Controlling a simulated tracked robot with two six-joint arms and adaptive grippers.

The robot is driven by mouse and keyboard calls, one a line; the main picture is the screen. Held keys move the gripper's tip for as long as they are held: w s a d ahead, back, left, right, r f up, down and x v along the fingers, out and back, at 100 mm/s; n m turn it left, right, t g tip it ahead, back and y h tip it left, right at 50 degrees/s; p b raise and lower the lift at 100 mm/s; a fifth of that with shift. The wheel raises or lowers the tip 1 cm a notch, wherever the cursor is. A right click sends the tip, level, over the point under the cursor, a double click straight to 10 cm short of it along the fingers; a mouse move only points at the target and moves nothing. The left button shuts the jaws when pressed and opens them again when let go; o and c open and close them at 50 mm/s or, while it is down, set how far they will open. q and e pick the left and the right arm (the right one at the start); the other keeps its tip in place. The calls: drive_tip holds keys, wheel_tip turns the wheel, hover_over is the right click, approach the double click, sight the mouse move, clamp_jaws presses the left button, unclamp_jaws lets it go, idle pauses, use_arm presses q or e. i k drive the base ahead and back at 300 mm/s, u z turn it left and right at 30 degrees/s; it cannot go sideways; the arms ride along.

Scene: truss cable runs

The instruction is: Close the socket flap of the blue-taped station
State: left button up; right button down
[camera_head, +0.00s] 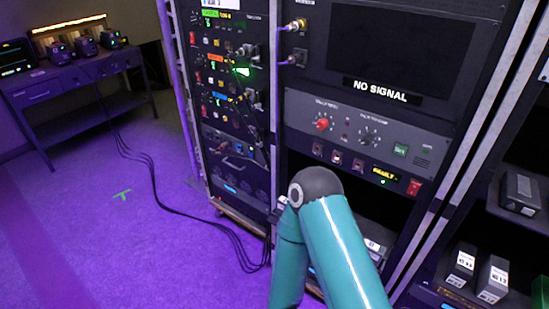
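The left rack (233,130) has several stacked stations with small coloured tape labels. A green label (210,13) is at the top, an orange one (216,57) is below it, and a blue one (219,97) is lower still. A socket (250,96) sits to the right of the blue label; it is too small to tell whether its flap is open or shut. One of my teal arms (340,240) rises from the bottom, with its dark joint (315,184) in front of the racks. Neither gripper can be made out.
The right rack holds a "NO SIGNAL" screen (384,91) and a knob panel (365,130). Dark cables (180,211) run across the purple floor from a side table (70,78) to the rack. Shelves with boxes (519,193) are at the right. Floor left of the rack is mostly clear.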

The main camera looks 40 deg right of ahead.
sight(260, 144)
drive_tip(key=z, duration=0.1)
drive_tip(key=k, duration=0.45)
drive_tip(key=z, duration=0.8)
drive_tip(key=i, duration=0.65)
drive_tip(key=k, duration=0.5)
drive_tip(key=u, duration=0.55)
drive_tip(key=i, duration=1.1)
drive_tip(key=u, duration=0.2)
